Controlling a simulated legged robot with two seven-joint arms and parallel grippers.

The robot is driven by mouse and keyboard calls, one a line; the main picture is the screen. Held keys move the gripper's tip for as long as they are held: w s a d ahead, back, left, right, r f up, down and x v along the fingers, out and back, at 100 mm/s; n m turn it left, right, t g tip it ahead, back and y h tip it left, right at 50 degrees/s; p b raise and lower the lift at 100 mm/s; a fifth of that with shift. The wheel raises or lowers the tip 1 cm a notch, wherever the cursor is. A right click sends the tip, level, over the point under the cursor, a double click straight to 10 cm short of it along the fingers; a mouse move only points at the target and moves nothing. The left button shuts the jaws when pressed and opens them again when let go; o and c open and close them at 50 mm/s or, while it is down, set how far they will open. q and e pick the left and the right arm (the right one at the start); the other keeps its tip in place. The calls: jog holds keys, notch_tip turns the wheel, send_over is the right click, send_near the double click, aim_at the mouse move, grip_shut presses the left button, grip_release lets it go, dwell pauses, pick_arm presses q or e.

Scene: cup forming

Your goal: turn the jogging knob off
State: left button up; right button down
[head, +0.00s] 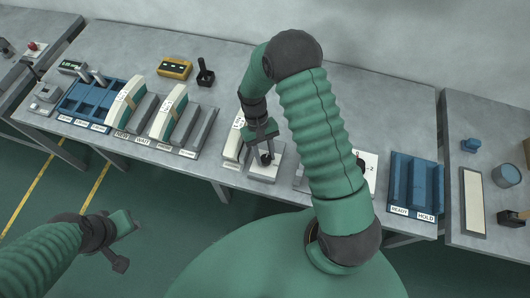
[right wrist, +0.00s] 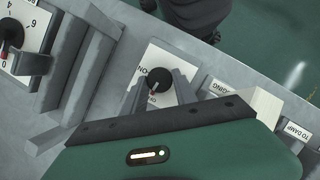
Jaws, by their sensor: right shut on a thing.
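The jogging knob (right wrist: 158,80) is black with a red mark, on a white plate (head: 262,174) by the front edge of the middle table. It also shows small and dark in the head view (head: 266,159). Lettering on the plate beside the knob is partly covered, and I cannot read the full setting. A JOGGING label (right wrist: 228,89) lies beside the plate. My right gripper (right wrist: 157,88) has a finger on each side of the knob and is shut on it. My left gripper (head: 122,242) is low at the left, away from the table; its fingers are unclear.
A second knob with a numbered dial (right wrist: 8,45) stands beyond grey ribs in the right wrist view. Blue trays stand at the left (head: 88,100) and right (head: 414,182). A yellow device (head: 174,68) and a black joystick-like piece (head: 205,74) lie behind. My right arm hides part of the table.

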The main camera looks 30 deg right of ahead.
jog(key=shift+n, duration=0.5)
jog(key=c, duration=1)
grip_release()
jog(key=shift+s, duration=0.1)
jog(key=shift+r+h, duration=0.1)
jog(key=shift+h, duration=0.2)
jog(key=shift+w+r, duration=0.3)
jog(key=shift+w, duration=0.05)
jog(key=b+v, duration=0.1)
jog(key=v, duration=1.4)
jog(key=shift+r, duration=0.45)
